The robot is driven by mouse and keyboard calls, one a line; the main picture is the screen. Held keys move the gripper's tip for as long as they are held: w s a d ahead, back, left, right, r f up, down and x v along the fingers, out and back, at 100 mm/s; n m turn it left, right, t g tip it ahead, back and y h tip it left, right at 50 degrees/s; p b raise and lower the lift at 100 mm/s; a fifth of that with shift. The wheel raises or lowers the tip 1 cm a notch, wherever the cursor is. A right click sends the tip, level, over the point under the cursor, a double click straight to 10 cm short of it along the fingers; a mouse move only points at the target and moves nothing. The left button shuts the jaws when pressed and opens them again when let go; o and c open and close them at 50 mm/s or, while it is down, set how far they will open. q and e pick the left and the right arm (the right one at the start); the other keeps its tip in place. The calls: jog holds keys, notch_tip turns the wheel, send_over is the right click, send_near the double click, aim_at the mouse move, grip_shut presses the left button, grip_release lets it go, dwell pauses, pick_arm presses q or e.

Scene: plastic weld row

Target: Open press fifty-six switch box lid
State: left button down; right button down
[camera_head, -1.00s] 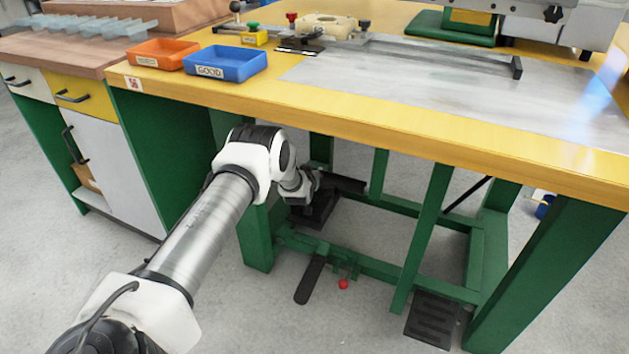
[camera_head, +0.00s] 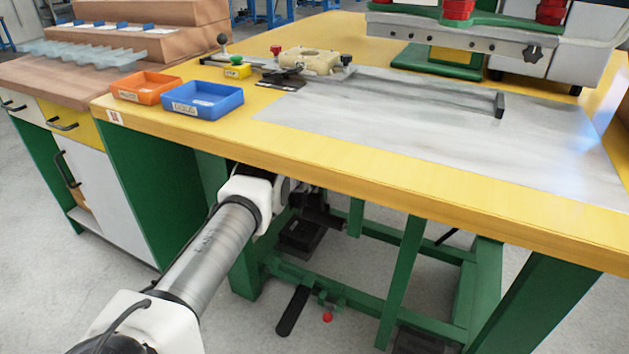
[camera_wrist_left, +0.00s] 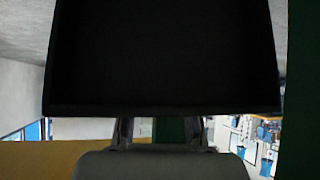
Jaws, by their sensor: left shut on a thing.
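In the head view my left gripper (camera_head: 314,196) is under the yellow workbench, partly hidden by its front edge and by my own wrist. A black switch box (camera_head: 300,238) stands low below it among the green frame legs. A dark piece, seemingly its lid (camera_head: 326,217), shows just above the box, close by the gripper. In the left wrist view a broad black panel (camera_wrist_left: 160,60), seemingly the same lid, fills the upper middle. The gripper's fingers (camera_wrist_left: 161,124) end at its lower edge and are shut on it. The exact contact is hidden. My right gripper is out of view.
The yellow bench edge (camera_head: 400,196) runs just above my left arm. Green legs (camera_head: 402,275) and a lower crossbar flank the box. A black pedal (camera_head: 293,310) and a red knob (camera_head: 327,317) are near the floor. Blue (camera_head: 203,110) and orange trays sit on top.

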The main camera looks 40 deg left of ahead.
pick_arm(q)
jog(key=shift+w+d+f+g+b, duration=0.25)
jog(key=shift+w+f+g+b, duration=0.15)
jog(key=shift+g+b, duration=0.3)
jog(key=c, duration=1.3)
grip_release()
jog(key=o, duration=0.4)
jog(key=shift+d, duration=0.1)
jog(key=shift+w, duration=0.1)
jog(key=shift+r, duration=0.15)
